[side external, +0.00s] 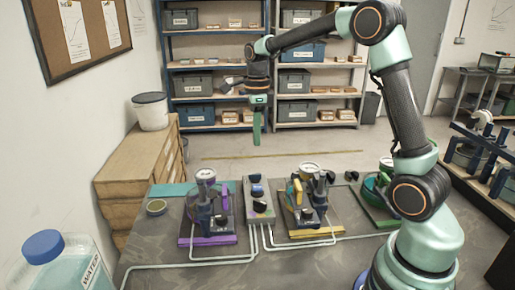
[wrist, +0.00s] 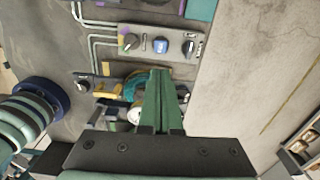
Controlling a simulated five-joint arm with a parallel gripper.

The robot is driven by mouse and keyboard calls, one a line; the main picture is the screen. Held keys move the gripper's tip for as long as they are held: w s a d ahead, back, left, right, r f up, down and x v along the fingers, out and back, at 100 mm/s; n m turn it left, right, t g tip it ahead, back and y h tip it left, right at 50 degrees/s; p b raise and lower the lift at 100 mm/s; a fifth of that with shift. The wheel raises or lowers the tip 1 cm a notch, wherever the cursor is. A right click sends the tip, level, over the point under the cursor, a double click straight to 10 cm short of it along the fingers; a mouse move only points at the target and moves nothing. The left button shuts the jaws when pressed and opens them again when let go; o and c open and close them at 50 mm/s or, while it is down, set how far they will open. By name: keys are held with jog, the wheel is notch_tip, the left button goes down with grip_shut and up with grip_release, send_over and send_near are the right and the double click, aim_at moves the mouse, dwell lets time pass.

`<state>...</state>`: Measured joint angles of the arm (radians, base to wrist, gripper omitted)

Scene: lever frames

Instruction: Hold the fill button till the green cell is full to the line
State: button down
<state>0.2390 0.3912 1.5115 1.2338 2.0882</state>
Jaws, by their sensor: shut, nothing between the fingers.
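My gripper (side external: 257,138) hangs with its green fingers pointing down, in the air above the back of the table. The fingers are shut and empty; they also show in the wrist view (wrist: 160,75). A grey control box (side external: 258,207) stands mid-table, apart from and below my gripper. In the wrist view the box (wrist: 145,53) carries a blue button (wrist: 161,46) between two dark knobs; I cannot read which control is fill. A green-based unit (side external: 368,203) at the right is partly hidden by my arm. Its level and line cannot be made out.
A purple-based unit (side external: 207,241) stands left of the box and a yellow-based unit (side external: 303,234) right of it. Pale tubes (side external: 180,265) run over the table front. A water bottle (side external: 60,265) is at front left.

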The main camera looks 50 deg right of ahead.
aim_at(257, 187)
jog(key=shift+d+f, duration=0.1)
jog(key=shift+f, duration=0.05)
notch_tip(257, 187, down, 14)
dwell(0.8)
jog(key=shift+f, duration=1.3)
dwell(0.7)
notch_tip(257, 187, up, 15)
jog(key=shift+w+r, duration=0.2)
jog(key=shift+w, duration=0.25)
